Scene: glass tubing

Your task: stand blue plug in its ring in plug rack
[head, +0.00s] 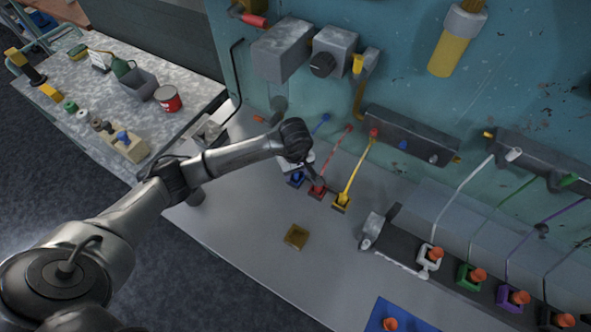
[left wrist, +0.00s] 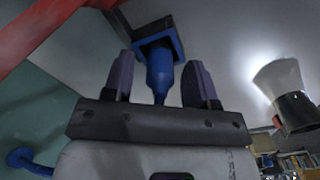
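In the head view my left gripper (head: 306,165) points down over a blue square holder (head: 296,180) at the back of the bench. In the left wrist view my left gripper (left wrist: 160,80) has its two fingers apart. A blue plug-like piece (left wrist: 160,75) with a narrow tip lies between them, with a gap on each side. Its wide end is at the blue square holder (left wrist: 160,40). On the side table a beige block (head: 128,149), possibly the plug rack, bears a blue piece (head: 122,135); its ring is too small to make out. My right gripper is not in view.
A red-striped tube (head: 335,157) and a yellow tube (head: 356,172) rise close to the right of the gripper. A blue wall fitting (head: 321,122) is behind it. A red can (head: 168,98) and a grey bin (head: 138,85) stand on the side table.

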